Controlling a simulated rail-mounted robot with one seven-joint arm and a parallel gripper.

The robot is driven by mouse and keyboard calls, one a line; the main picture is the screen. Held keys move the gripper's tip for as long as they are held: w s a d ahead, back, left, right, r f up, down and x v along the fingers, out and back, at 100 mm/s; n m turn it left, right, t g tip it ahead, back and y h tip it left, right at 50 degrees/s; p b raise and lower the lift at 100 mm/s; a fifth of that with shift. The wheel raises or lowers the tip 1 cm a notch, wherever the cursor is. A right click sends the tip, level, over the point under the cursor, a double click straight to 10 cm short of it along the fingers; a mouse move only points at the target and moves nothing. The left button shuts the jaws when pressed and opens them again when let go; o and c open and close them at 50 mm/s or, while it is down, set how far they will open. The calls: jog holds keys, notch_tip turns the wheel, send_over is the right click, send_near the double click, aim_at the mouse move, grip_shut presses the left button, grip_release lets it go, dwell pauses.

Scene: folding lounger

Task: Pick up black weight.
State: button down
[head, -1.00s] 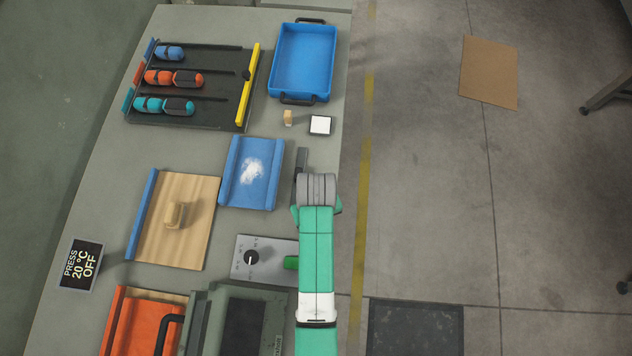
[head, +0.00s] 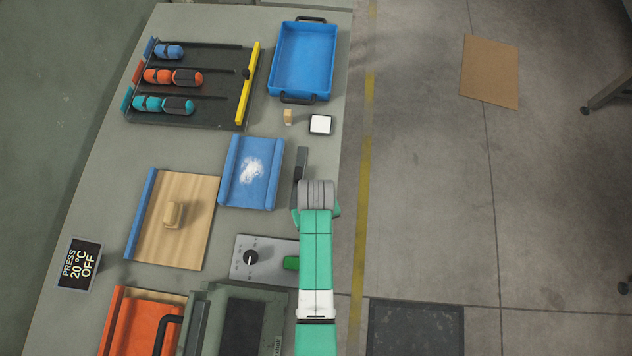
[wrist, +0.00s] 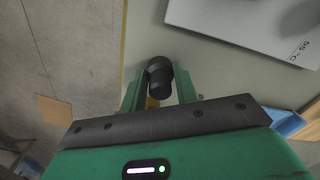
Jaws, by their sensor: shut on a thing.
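The black weight (wrist: 159,78) is a dark stepped cylinder, seen in the wrist view between the two green fingers of my gripper (wrist: 160,88). The gripper is shut on it. The pale bench top shows behind the weight. I cannot tell whether its base touches the bench. In the head view my arm's grey and green links cover most of the gripper, and the weight cannot be made out there.
A blue tray with white powder (head: 231,190) and a wooden board with dough (head: 160,240) lie left of my arm. A control box (head: 240,272) with a dial and green switch is close beside it. A white-topped block (head: 320,124) and blue bin (head: 303,60) stand beyond.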

jog(key=shift+r, duration=0.1)
notch_tip(320, 180, up, 4)
jog(key=shift+f+p, duration=0.15)
jog(key=shift+p, duration=0.15)
jog(key=s, duration=1)
jog(key=s+a+r+p, duration=0.1)
jog(key=s, duration=0.5)
jog(key=shift+a+r, duration=0.1)
